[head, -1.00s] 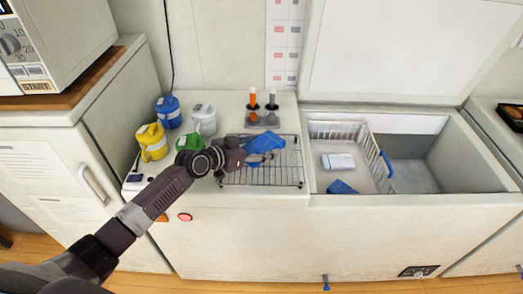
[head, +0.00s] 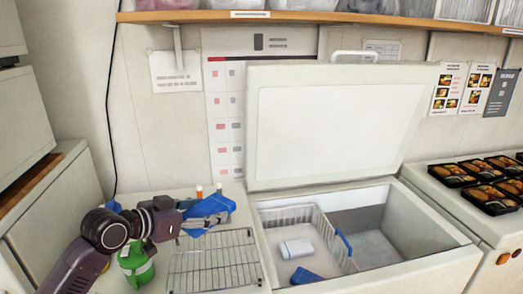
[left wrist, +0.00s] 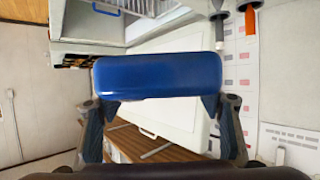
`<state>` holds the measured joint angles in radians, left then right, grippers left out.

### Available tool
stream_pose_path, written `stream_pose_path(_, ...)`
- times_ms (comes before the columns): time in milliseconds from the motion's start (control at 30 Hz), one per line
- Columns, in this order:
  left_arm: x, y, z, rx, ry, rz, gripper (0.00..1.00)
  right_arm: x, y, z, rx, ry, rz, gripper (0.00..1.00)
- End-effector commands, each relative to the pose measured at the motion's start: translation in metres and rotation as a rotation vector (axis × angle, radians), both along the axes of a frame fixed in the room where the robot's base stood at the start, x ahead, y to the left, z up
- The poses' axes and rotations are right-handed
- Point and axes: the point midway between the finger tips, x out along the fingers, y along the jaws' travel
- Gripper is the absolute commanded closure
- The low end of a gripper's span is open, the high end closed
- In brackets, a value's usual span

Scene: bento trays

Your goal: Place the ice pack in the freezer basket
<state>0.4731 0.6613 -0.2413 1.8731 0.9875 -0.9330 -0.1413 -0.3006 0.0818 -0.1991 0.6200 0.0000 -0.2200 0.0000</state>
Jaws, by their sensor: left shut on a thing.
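My left gripper (head: 194,223) is shut on a blue ice pack (head: 208,206) and holds it above the wire rack, left of the open freezer. In the left wrist view the ice pack (left wrist: 158,76) lies across between the two fingers of my left gripper (left wrist: 160,104). The white wire freezer basket (head: 287,214) hangs in the left part of the chest freezer (head: 449,241), with a blue handle on its right side. A white pack (head: 297,249) and another blue pack (head: 306,276) lie in the basket. My right gripper is not in view.
The freezer lid (head: 330,125) stands open at the back. A wire rack (head: 215,262) is left of the freezer, with a green container (head: 136,264) beside it. Food trays (head: 487,197) stand at the right. The freezer's right part is empty.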

Motion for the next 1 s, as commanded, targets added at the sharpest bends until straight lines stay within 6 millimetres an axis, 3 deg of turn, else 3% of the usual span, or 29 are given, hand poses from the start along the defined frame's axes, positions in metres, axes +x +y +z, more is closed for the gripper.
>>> stream_pose_path(300,-0.095,-0.002,-0.034,-0.003,0.003,-0.152,0.78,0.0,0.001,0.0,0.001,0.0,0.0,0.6)
stream_pose_path(600,-0.187,-0.002,-0.043,-0.001,0.002,-0.293,0.78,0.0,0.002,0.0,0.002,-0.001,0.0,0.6)
stream_pose_path(800,-0.228,-0.004,-0.042,-0.001,0.0,-0.359,0.78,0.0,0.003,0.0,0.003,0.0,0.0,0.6)
stream_pose_path(1000,-0.242,-0.005,-0.04,-0.003,-0.005,-0.382,0.78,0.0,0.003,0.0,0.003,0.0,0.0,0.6)
